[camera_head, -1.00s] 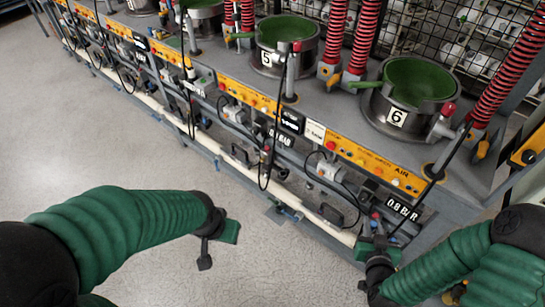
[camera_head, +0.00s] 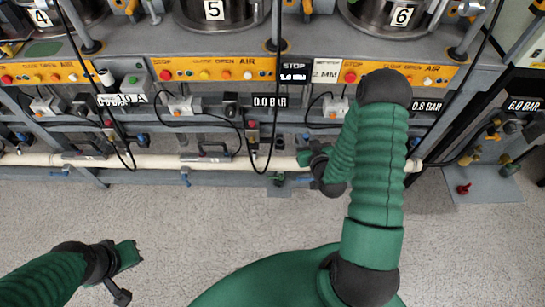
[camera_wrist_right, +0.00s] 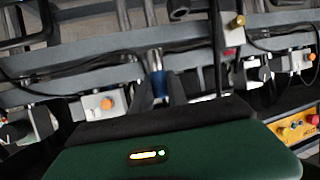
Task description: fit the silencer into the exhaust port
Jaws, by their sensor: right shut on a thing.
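My right gripper (camera_head: 304,154) is at the front of the bench, by the white pipe, below the orange panels. In the right wrist view its fingers (camera_wrist_right: 160,92) are shut on a small slim part with a blue band (camera_wrist_right: 159,84), which I take to be the silencer. The part points away from the palm towards the grey rails. In the head view it is too small to make out. I cannot tell which fitting is the exhaust port. My left gripper (camera_head: 128,256) hangs over the bare floor at lower left, away from the bench; its jaws are unclear.
A white pipe (camera_head: 230,163) runs along the bench front. Black cables (camera_head: 265,165) hang before it. Orange panels (camera_head: 215,70) and pots numbered 5 (camera_head: 213,10) and 6 (camera_head: 401,16) are above. A brass fitting (camera_wrist_right: 237,20) shows in the wrist view. The floor (camera_head: 190,230) is clear.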

